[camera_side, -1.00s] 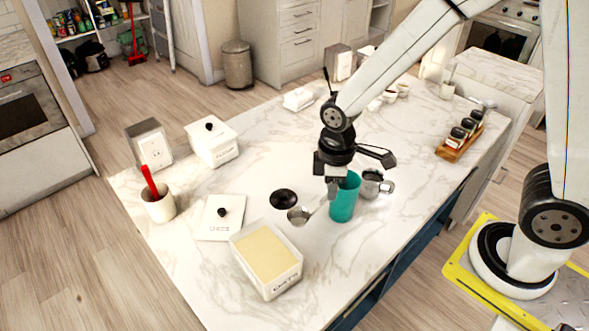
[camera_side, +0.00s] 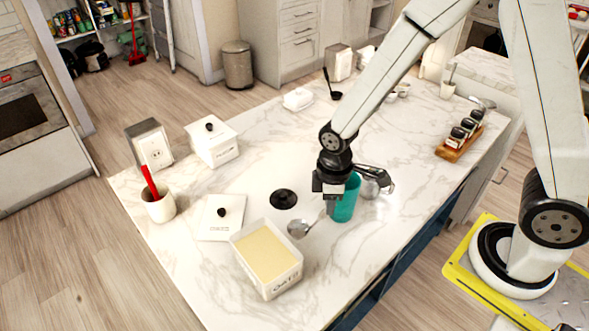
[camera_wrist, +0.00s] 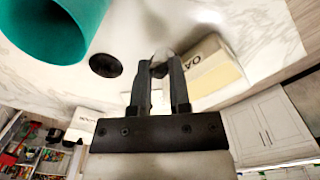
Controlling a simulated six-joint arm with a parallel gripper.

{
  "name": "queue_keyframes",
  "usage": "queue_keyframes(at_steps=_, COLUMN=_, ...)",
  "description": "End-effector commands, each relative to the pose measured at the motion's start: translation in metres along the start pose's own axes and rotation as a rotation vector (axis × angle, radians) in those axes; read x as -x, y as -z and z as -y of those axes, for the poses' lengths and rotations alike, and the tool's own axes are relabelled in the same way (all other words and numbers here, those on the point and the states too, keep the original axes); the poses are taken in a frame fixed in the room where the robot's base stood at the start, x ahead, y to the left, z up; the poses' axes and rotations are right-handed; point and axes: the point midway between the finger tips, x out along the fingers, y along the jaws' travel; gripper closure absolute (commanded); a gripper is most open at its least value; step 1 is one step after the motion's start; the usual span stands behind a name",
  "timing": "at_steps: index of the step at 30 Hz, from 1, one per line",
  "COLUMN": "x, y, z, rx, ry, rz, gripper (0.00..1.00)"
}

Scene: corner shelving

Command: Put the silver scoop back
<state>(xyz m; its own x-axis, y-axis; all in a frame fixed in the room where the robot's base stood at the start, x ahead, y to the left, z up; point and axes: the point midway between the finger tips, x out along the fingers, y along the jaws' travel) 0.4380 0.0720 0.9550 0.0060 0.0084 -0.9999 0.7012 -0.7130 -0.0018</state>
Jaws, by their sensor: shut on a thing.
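The silver scoop (camera_side: 299,229) is in my gripper (camera_side: 331,208), its bowl reaching out to the left, low over the marble counter near the oats box (camera_side: 290,279). In the wrist view my gripper (camera_wrist: 158,68) is shut on the scoop's handle, and a blurred bit of the scoop (camera_wrist: 161,57) shows between the fingertips. I cannot tell whether the bowl touches the counter. The oats box is open and full of pale contents. A teal cup (camera_side: 345,202) stands just right of my gripper, partly hidden behind it.
A white lid with a black knob (camera_side: 221,215) lies left of the oats box. A black disc (camera_side: 283,199) lies behind the scoop. A cup with a red utensil (camera_side: 160,205) and a lidded white box (camera_side: 213,146) stand further left.

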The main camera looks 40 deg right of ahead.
Motion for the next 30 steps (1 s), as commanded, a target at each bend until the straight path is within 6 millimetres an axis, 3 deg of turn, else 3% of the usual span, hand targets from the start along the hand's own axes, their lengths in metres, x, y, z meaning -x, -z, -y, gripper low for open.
queue_keyframes(at_steps=13, x=-0.033, y=0.000, z=0.000, rx=0.000, ry=0.000, rz=0.000, gripper=1.00)
queue_keyframes(at_steps=28, x=-0.038, y=0.000, z=0.000, rx=0.000, ry=-0.001, rz=-0.001, gripper=1.00)
queue_keyframes(at_steps=29, x=-0.038, y=0.000, z=0.000, rx=0.000, ry=-0.001, rz=0.000, gripper=0.71)
queue_keyframes(at_steps=30, x=-0.037, y=0.000, z=0.000, rx=0.000, ry=-0.001, rz=-0.001, gripper=0.58)
